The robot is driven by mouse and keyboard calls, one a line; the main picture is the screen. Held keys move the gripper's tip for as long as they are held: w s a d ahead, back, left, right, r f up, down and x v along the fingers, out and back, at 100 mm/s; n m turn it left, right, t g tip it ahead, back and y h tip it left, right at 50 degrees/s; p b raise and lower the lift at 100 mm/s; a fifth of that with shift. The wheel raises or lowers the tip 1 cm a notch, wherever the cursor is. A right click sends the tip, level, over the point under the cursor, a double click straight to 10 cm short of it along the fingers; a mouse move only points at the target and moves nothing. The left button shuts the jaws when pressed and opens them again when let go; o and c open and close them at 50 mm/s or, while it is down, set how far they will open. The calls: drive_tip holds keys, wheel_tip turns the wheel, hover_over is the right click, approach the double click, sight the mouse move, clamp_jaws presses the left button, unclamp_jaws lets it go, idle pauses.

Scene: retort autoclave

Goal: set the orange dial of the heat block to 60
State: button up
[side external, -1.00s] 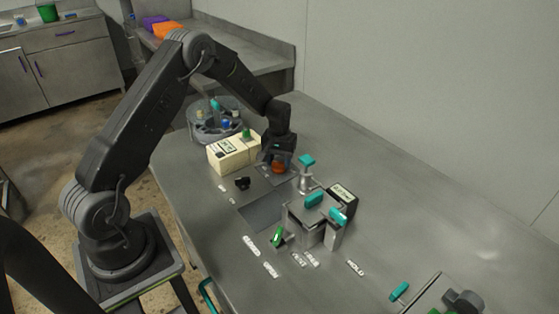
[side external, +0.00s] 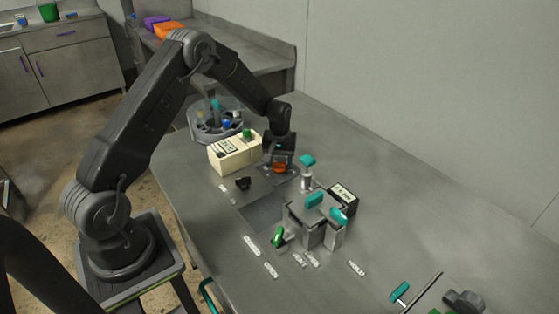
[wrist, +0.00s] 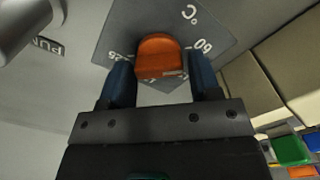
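The orange dial (wrist: 160,57) sits on a grey plate (wrist: 137,17) with printed white marks. In the wrist view, "60" (wrist: 203,46) is to its right, "°C" is above right, and another number at its left is partly covered by a finger. My gripper (wrist: 161,80) has one blue finger on each side of the dial, seemingly touching it. A small pale mark shows on the dial's lower right. In the side view, my gripper (side external: 279,164) points down at the dial (side external: 280,169), which is partly hidden. The dial's exact setting cannot be read.
A cream box (side external: 234,154) with a green top part stands close left of my gripper. A teal-handled valve (side external: 307,161) stands close right, with a metal fixture (side external: 316,222) nearer the camera. A round rack (side external: 216,120) is behind.

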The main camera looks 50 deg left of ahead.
drive_tip(key=shift+o, duration=1.3)
drive_tip(key=shift+r, duration=0.1)
wheel_tip(320, 180, up, 14)
drive_tip(key=shift+f, duration=0.2)
drive_tip(key=s+d+r+m+t, duration=0.2)
drive_tip(key=s+d+r+m, duration=0.2)
drive_tip(key=s+d+r, duration=0.75)
drive_tip(key=s+d+r+m+t, duration=0.1)
drive_tip(key=s+d+m, duration=0.1)
drive_tip(key=s, duration=0.6)
drive_tip(key=s+d+r+m+t, duration=0.2)
drive_tip(key=s+d+m, duration=0.1)
drive_tip(key=s, duration=0.5)
drive_tip(key=shift+d+t, duration=0.3)
drive_tip(key=shift+d, duration=0.35)
